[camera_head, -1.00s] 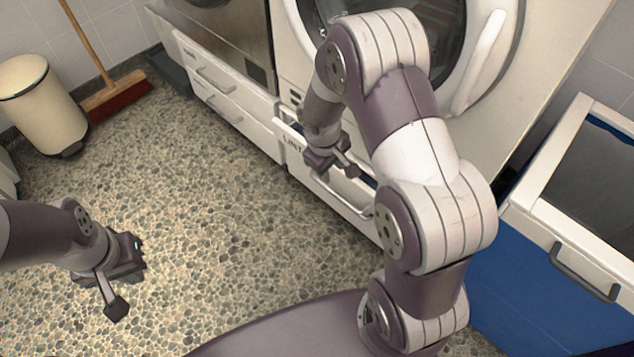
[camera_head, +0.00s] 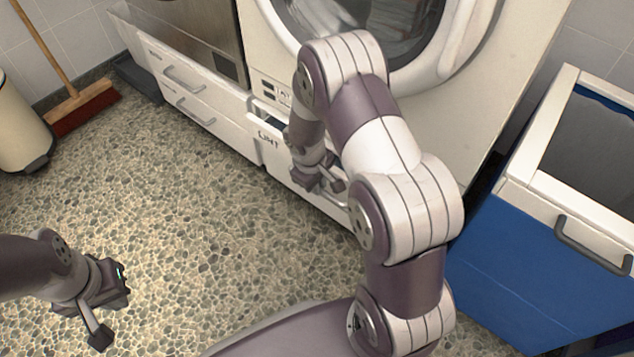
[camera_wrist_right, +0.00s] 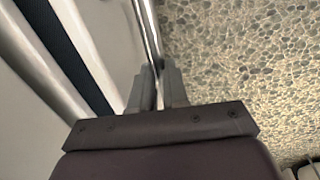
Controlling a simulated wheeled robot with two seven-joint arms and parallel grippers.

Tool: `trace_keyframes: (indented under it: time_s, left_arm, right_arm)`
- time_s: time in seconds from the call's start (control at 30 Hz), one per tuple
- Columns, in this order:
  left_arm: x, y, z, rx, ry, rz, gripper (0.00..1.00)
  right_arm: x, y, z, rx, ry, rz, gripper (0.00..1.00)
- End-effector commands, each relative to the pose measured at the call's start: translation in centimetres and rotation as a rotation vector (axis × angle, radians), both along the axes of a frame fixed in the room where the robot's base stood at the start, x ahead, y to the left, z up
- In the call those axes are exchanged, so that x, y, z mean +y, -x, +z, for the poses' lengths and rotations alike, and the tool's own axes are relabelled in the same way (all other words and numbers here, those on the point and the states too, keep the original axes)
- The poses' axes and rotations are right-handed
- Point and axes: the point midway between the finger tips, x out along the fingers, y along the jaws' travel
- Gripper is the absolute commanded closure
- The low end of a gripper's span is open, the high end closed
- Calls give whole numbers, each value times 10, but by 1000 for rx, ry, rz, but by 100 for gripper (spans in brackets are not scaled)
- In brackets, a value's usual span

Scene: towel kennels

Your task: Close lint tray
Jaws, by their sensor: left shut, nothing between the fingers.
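The lint tray (camera_head: 270,152) is a white drawer, marked with dark lettering, low on the front of the white dryer. It stands slightly out, with a dark gap behind its upper edge. Its metal bar handle (camera_head: 334,197) runs along the front and shows in the right wrist view (camera_wrist_right: 149,30). My right gripper (camera_head: 325,184) is at the handle, with its fingers (camera_wrist_right: 159,75) close together on either side of the bar. My forearm hides part of the tray. My left gripper (camera_head: 100,335) is shut and empty above the floor at the lower left.
The dryer's round door (camera_head: 365,35) is above the tray. A neighbouring drawer with handles (camera_head: 190,95) is to the left. A blue bin with a white rim (camera_head: 520,270) stands at the right. A broom (camera_head: 85,108) and cream bin (camera_head: 18,130) are at the left. The speckled floor between is clear.

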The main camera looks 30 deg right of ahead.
Motion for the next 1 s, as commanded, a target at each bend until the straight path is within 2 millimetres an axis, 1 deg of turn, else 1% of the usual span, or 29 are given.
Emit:
trace_keyframes:
  time_s: [0.17,0.2,0.27,0.4,0.5,0.8,0.83,0.87,0.9,1.0]
  left_arm:
    - [0,0,0,0,0,0,100]
    - [0,0,3,0,0,0,100]
    - [0,0,10,0,0,0,100]
    - [0,0,25,0,0,0,100]
    - [0,0,28,0,0,0,100]
    - [0,0,26,0,0,0,100]
    - [0,0,26,0,0,0,100]
    - [0,0,26,0,0,0,100]
    - [0,0,26,0,0,0,100]
    - [0,0,26,0,0,0,100]
  right_arm:
    - [0,0,0,0,0,0,100]
    - [-2,-1,2,0,0,-1,100]
    - [-9,-5,5,-1,0,-3,100]
    - [-31,-14,6,-2,0,-3,100]
    - [-41,-18,3,-3,0,-2,100]
    - [-44,-20,1,-7,3,0,100]
    - [-44,-20,2,-7,3,0,76]
    - [-44,-20,2,-7,3,0,66]
    - [-44,-20,1,-6,3,0,60]
    - [-43,-19,1,-4,2,0,60]
